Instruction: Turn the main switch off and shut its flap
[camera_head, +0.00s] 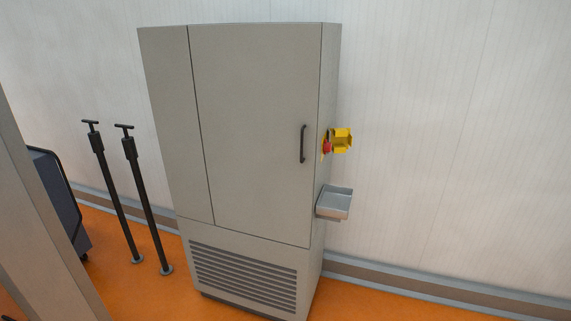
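The main switch (327,147) is a small red knob on the right side wall of a tall grey cabinet (255,110). Its yellow flap (343,139) stands open, sticking out to the right of the knob. The knob is seen nearly edge-on, so I cannot tell its exact turn position. Neither of my grippers shows in the head view.
A small grey tray (335,203) juts from the cabinet's side below the switch. The cabinet door has a dark handle (303,144). Two black posts (144,200) stand left of the cabinet, near a dark cart (62,205). Orange floor right of the cabinet looks clear.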

